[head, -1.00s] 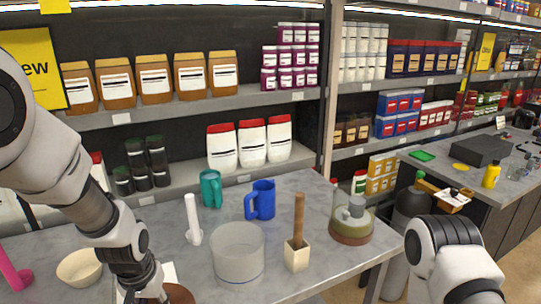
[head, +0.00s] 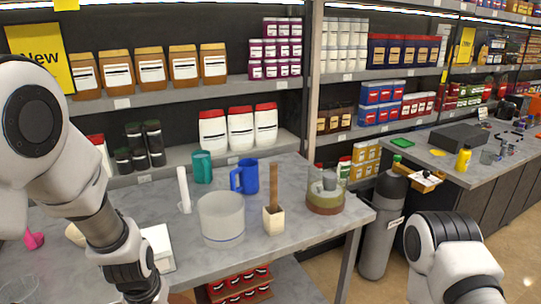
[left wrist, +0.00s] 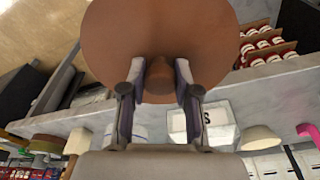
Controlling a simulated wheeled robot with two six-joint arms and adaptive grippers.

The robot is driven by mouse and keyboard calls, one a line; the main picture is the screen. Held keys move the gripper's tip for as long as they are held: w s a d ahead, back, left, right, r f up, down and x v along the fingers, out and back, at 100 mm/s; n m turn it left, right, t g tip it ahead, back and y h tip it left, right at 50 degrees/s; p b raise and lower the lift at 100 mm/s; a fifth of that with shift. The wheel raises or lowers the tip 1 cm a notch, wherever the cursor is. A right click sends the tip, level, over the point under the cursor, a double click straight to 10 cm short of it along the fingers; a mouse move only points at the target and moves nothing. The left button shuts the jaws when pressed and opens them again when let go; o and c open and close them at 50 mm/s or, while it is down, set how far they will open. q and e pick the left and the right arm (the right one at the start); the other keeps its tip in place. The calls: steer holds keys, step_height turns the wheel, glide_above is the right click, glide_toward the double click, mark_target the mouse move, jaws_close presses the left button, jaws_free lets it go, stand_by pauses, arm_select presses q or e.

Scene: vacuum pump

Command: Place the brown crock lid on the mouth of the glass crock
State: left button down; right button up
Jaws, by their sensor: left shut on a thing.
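The brown crock lid (left wrist: 160,30) is a round disc that fills the upper middle of the left wrist view. My left gripper (left wrist: 159,82) is shut on the lid's knob (left wrist: 158,72), with one finger on each side. In the head view only a sliver of brown shows at the bottom edge beside my left arm, and the left gripper is out of frame. The glass crock (head: 221,222) stands upright on the grey table, its mouth uncovered. The lid is apart from it, towards the table's front. My right gripper is not in view.
A wooden pestle in a square cream mortar (head: 273,218) stands just right of the crock. A white cylinder (head: 184,190), teal mug (head: 202,167) and blue mug (head: 245,177) stand behind it. A white scale (head: 158,248) lies left. A round green-brown device (head: 325,196) stands right.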

arm_select(q)
steer(key=f, duration=0.1)
steer(key=w+f, duration=0.1)
steer(key=shift+d+f, duration=0.15)
steer(key=shift+f, duration=0.25)
steer(key=shift+s+d+f, duration=0.3)
steer(key=shift+d+f, duration=0.4)
steer(key=shift+f, duration=0.1)
steer(key=shift+m, duration=0.3)
steer(key=shift+w+d+f, duration=0.25)
steer(key=shift+w+f, duration=0.15)
steer(key=shift+w, duration=0.2)
steer(key=shift+w+d+f, duration=0.3)
steer(key=shift+w+f, duration=0.05)
steer(key=shift+w, duration=0.25)
steer(key=shift+w+d+f, duration=0.25)
steer(key=shift+w+f, duration=0.15)
steer(key=shift+w, duration=0.2)
